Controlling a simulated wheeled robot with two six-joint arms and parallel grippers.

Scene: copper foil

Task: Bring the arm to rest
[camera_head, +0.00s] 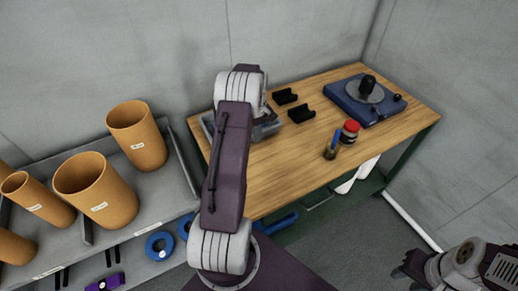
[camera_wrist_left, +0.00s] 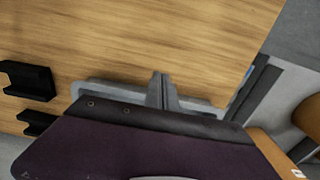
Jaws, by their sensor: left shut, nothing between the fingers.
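My left arm reaches up the middle of the head view, over the left end of the wooden workbench (camera_head: 290,170). Its grey left gripper (camera_head: 268,128) is partly hidden behind the arm's own links. My right gripper (camera_head: 408,268) is at the lower right of the head view, beyond the bench over the floor. It is dark, and its finger gap cannot be made out.
Two black cradles (camera_head: 285,97) (camera_head: 301,113) stand close to the left gripper. A blue turntable device (camera_head: 350,108), a red-lidded jar (camera_head: 350,131) and a small pot (camera_head: 330,153) are further right. A grey shelf (camera_head: 150,205) with several orange cylinders (camera_head: 137,135) is at left.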

